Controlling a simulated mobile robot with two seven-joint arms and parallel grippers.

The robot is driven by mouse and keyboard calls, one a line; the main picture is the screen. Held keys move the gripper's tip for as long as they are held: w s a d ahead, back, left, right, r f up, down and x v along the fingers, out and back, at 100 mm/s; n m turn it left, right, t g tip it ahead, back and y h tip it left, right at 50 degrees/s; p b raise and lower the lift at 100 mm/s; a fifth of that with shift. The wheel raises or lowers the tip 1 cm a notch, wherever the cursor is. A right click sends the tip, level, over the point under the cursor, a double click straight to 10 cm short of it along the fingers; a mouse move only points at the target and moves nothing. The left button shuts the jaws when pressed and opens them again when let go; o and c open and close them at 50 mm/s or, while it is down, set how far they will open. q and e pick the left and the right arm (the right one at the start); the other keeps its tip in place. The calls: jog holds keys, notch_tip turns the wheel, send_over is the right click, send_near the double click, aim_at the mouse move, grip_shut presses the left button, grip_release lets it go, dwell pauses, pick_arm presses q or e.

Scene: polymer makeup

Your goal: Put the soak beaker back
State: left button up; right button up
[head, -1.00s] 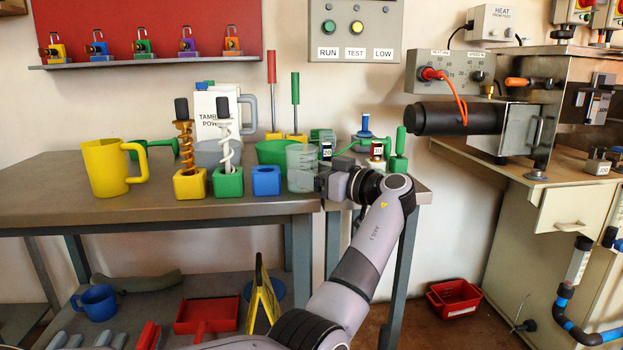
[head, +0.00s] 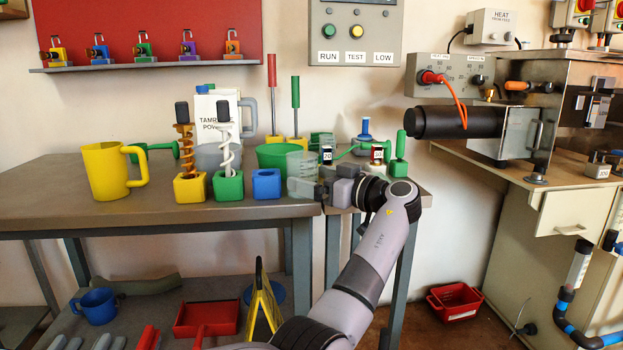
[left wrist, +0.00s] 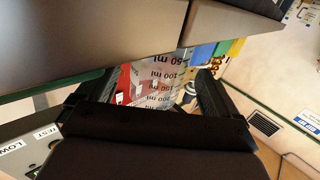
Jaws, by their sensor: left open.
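The soak beaker, clear with graduation marks (head: 301,174), stands upright at the front right corner of the grey bench (head: 110,212). It is beside the blue block. My left gripper (head: 322,190) is open at the beaker's right side, level with its lower half. In the left wrist view, the beaker's printed ml scale (left wrist: 158,78) shows between the two spread dark fingers (left wrist: 155,95). I cannot tell whether a finger touches it. Its base is partly hidden by the gripper. My right gripper is not in view.
A blue block (head: 266,183), a green block (head: 228,186) and a yellow block (head: 190,187) hold or line the bench front. A green bowl (head: 275,153) is close behind the beaker. A yellow mug (head: 106,172) stands left. A narrow gap separates the bench from the right-hand stand.

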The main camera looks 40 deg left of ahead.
pick_arm(q)
jog(key=d, duration=1.1)
jog(key=shift+w, duration=0.45)
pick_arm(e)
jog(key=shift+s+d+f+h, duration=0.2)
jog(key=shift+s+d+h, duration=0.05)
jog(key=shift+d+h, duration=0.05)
pick_arm(q)
jog(key=shift+d, duration=0.1)
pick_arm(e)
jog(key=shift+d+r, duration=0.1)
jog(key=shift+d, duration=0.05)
